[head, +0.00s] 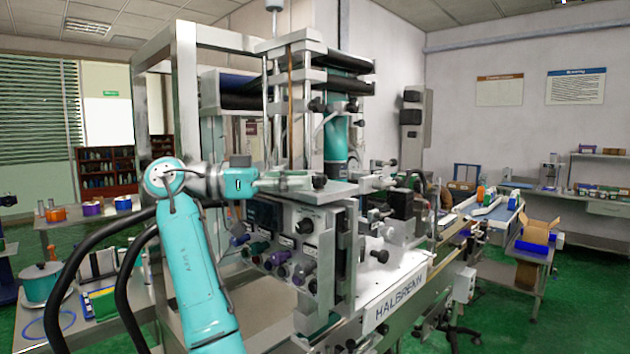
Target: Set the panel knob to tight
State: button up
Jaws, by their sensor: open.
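The control panel (325,247) is the upright face of the machine's grey box, below a flat metal plate. A dark round knob (305,226) sits on a pale dial plate at its upper middle. The labels and the knob's setting are too small to read. My gripper (300,182) is open and points right, at about the height of the plate, above the dark knob in the picture. It appears apart from the knobs. Its fingertips are hard to make out against the machine.
A metal frame post (187,100) rises behind my arm. A conveyor bed (400,300) runs along the machine's front right. A side table with goods (75,215) stands left.

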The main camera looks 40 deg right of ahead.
jog(key=v, duration=0.8)
jog(key=shift+d+f, duration=0.1)
